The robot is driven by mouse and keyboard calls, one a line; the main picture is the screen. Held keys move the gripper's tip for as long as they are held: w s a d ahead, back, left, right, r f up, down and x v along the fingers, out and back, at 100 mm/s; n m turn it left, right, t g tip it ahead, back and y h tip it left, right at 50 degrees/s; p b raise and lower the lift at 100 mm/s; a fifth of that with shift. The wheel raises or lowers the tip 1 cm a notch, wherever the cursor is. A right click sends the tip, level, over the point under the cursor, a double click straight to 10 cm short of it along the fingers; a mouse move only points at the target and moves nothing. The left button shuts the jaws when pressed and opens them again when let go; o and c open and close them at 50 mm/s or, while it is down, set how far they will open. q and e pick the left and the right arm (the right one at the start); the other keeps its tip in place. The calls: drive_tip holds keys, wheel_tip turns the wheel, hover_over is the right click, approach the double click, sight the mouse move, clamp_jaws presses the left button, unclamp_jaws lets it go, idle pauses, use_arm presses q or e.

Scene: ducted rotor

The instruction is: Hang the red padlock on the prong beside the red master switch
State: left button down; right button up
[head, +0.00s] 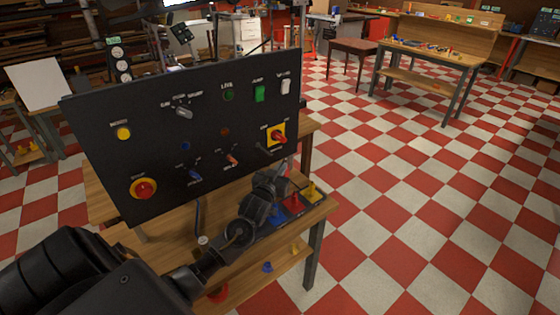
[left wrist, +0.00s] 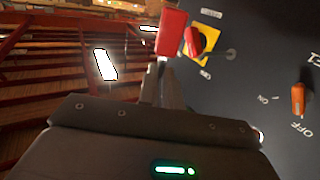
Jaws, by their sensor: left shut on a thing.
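The red padlock (left wrist: 172,32) is between the fingertips of my left gripper (left wrist: 166,68) in the left wrist view; its shackle is not clear. The gripper is shut on it. The red master switch (head: 279,137) sits on a yellow plate at the right of the black panel. In the left wrist view the switch (left wrist: 194,42) appears just right of the padlock. The prong (left wrist: 230,54) sticks out beside the yellow plate, apart from the padlock. In the head view my left gripper (head: 281,169) is below the switch, and the held padlock is hard to make out.
The black panel (head: 90,155) stands on a wooden bench (head: 160,243) and carries other switches and a red stop button (head: 144,189). Red and yellow pieces lie near the bench's right end, below my gripper. Checkered floor is free to the right.

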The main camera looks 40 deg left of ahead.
use_arm(q)
drive_tip(key=shift+w+a+f, duration=0.1)
drive_tip(key=shift+a, duration=0.25)
